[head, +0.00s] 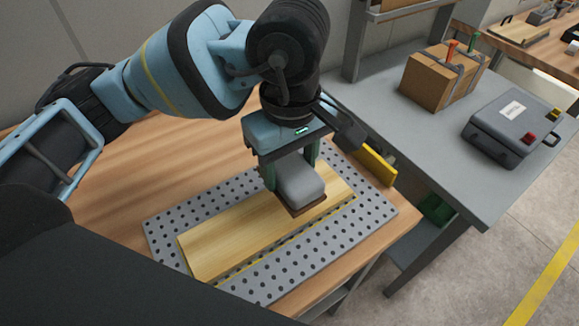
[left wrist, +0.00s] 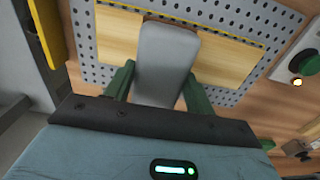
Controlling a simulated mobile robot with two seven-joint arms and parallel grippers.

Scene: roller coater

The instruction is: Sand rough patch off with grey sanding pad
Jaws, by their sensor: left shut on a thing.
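The grey sanding pad (head: 301,184) is held between the green fingers of my left gripper (head: 292,172), over the right part of the wooden board. A brown edge shows under the pad. The board (head: 225,238) lies flat on a perforated grey plate (head: 165,228). In the left wrist view the pad (left wrist: 166,60) sits between the fingers of the gripper (left wrist: 160,82), with the board (left wrist: 215,60) beyond it. I cannot tell whether the pad touches the board. No rough patch can be made out; the pad and gripper hide part of the board. My right gripper is not in view.
A yellow block (head: 378,165) stands at the plate's far right edge. A grey side table (head: 420,130) to the right bears a cardboard box (head: 432,82) and a grey case (head: 508,122). The wooden table (head: 110,190) is clear left of the plate.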

